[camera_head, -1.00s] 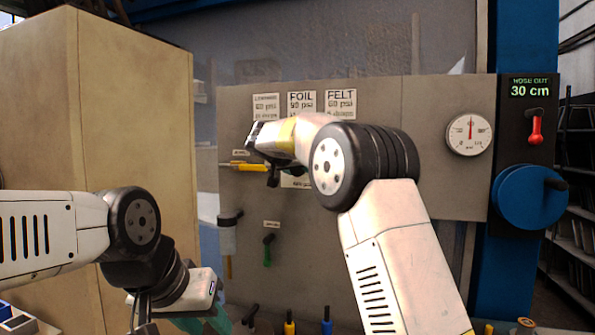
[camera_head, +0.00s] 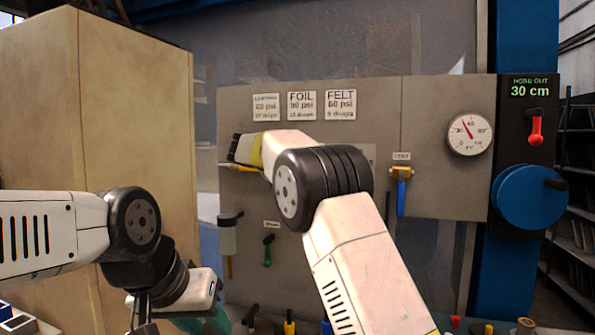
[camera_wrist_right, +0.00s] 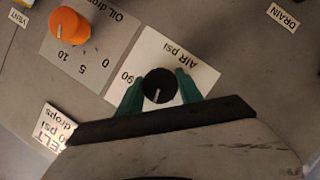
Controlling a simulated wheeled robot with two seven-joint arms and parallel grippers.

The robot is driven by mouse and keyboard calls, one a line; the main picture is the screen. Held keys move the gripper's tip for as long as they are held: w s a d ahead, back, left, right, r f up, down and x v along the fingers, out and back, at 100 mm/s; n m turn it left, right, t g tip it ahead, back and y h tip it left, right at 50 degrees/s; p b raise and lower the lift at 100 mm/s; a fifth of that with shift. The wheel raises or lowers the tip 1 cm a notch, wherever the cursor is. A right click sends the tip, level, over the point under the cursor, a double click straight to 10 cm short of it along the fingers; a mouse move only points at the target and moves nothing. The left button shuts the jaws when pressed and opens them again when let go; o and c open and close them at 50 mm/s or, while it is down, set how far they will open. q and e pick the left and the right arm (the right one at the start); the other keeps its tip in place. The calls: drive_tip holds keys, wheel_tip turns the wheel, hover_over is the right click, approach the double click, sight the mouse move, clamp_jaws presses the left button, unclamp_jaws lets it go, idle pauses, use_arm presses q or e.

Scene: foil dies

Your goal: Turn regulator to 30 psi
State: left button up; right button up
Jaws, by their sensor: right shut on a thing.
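The black regulator knob (camera_wrist_right: 159,86) sits on a white "AIR psi" plate (camera_wrist_right: 178,53) in the right wrist view. My right gripper (camera_wrist_right: 160,82) has its teal fingers on either side of the knob, shut on it. The knob's white pointer line points toward the bottom of that view. In the head view the right arm (camera_head: 322,185) reaches across the panel and hides the knob. The round pressure gauge (camera_head: 470,134) has its red needle tilted up and left, between the 30 and 60 marks. My left gripper (camera_head: 205,321) is low in the head view, its fingers partly cut off.
An orange "OIL drops" knob (camera_wrist_right: 68,25) is beside the regulator. The grey panel (camera_head: 435,130) holds pressure cards (camera_head: 302,105), a blue-handled lever (camera_head: 402,190) and a green-handled valve (camera_head: 268,250). A blue crank wheel (camera_head: 527,197) and a red lever (camera_head: 535,128) are at right.

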drive_tip(key=shift+f+n+h, duration=0.1)
drive_tip(key=shift+n+h, duration=0.2)
drive_tip(key=shift+n, duration=0.2)
idle(0.3)
drive_tip(key=o, duration=1.4)
drive_tip(key=v, duration=0.8)
drive_tip(key=shift+w, duration=0.1)
